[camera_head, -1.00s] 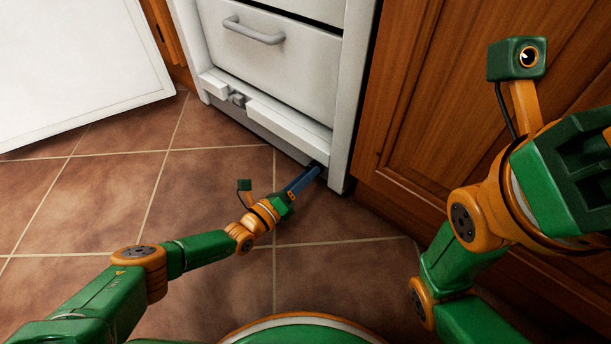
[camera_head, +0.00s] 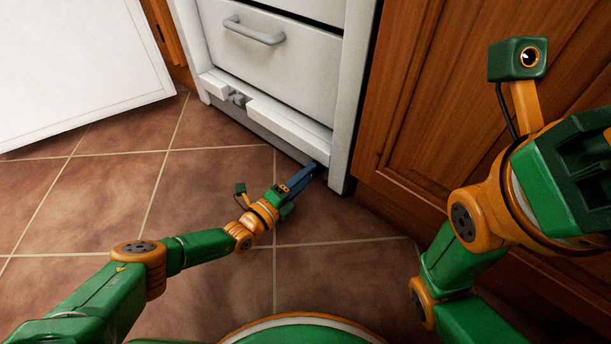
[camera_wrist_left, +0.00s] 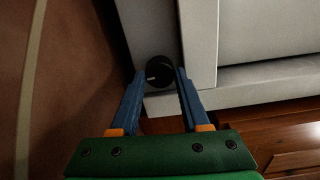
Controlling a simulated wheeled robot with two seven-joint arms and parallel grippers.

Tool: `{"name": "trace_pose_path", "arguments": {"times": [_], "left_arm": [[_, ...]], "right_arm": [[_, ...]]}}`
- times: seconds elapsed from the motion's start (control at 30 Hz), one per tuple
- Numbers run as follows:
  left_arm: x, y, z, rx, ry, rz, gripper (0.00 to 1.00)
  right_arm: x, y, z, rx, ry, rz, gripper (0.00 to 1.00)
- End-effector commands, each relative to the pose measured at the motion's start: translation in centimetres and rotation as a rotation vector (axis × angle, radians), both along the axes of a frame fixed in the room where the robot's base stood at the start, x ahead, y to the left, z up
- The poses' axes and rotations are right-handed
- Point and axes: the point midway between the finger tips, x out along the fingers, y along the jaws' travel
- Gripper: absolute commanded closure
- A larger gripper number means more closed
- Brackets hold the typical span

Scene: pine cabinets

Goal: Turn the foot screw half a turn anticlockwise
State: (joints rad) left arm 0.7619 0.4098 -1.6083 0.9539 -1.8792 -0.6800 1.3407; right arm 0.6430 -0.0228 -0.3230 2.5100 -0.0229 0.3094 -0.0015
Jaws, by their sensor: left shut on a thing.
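The foot screw (camera_wrist_left: 159,72) is a dark round knob with a pale mark on its face, low at the corner of the white appliance (camera_head: 270,70). My left gripper (camera_wrist_left: 160,82) is shut on it, with one blue finger on each side of the knob. In the head view my left gripper (camera_head: 313,170) reaches under the appliance's lower right corner, and the screw itself is hidden there. My right arm stands at the right of the head view, and its fingertips are out of the picture.
A white door (camera_head: 75,65) stands open at the left. A wooden cabinet (camera_head: 470,95) stands close on the right of the appliance. A drawer with a grey handle (camera_head: 254,32) is above the base. Brown floor tiles (camera_head: 210,185) in front are clear.

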Motion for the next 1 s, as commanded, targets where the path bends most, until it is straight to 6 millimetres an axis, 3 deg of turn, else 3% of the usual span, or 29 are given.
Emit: {"name": "trace_pose_path", "arguments": {"times": [0.47, 0.5, 0.6, 0.87, 1.0], "left_arm": [[0.0, 0.0, -0.1, -0.010, 0.010, -0.001, 1.00], [0.0, 0.0, -0.1, -0.010, 0.010, -0.001, 0.49], [0.0, 0.0, -0.1, -0.011, 0.009, -0.001, 0.24], [0.0, 0.0, 0.0, -0.010, 0.008, 0.000, 0.24], [-1.5, 1.2, 0.4, -0.008, 0.012, 0.001, 0.24]], "right_arm": [[0.0, 0.0, 0.0, 0.000, 0.000, 0.000, 0.50], [0.0, 0.0, 0.0, 0.000, 0.000, 0.000, 0.50], [0.0, 0.0, 0.0, 0.000, 0.000, 0.000, 0.50], [0.0, 0.0, 0.0, 0.000, 0.000, 0.000, 0.50], [0.0, 0.0, 1.5, 0.000, 0.000, 0.000, 0.50]]}}
